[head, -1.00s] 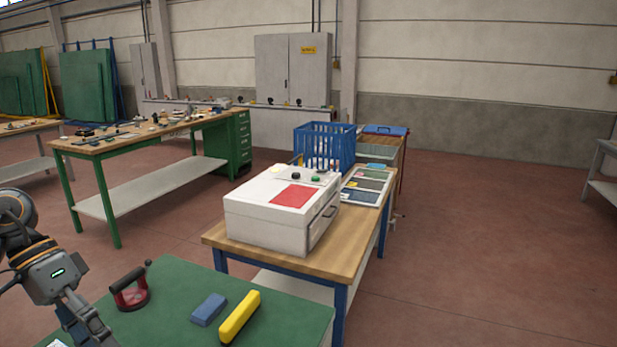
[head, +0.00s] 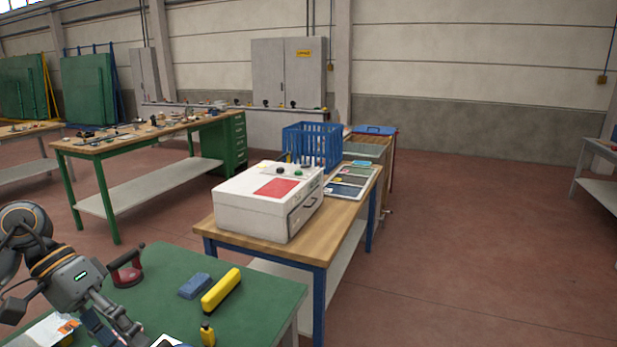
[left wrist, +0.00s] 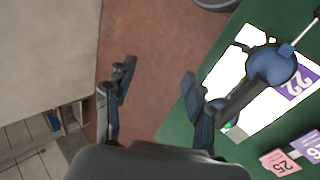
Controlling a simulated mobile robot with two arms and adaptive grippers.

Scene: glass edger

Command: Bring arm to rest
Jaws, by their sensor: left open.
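My left gripper (head: 118,328) is low at the left of the head view, by the near left part of the green-topped table (head: 258,301). In the left wrist view its two fingers (left wrist: 157,88) stand apart with nothing between them. Reddish floor shows between the fingers there, with the green table (left wrist: 176,128) at the right. My right gripper is in neither view.
On the green table are a red-and-black suction lifter (head: 127,270), a blue block (head: 194,286), a yellow bar (head: 221,290) and a small yellow bottle (head: 207,334). A white machine (head: 265,213) stands on a wooden bench behind. Open floor lies at right.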

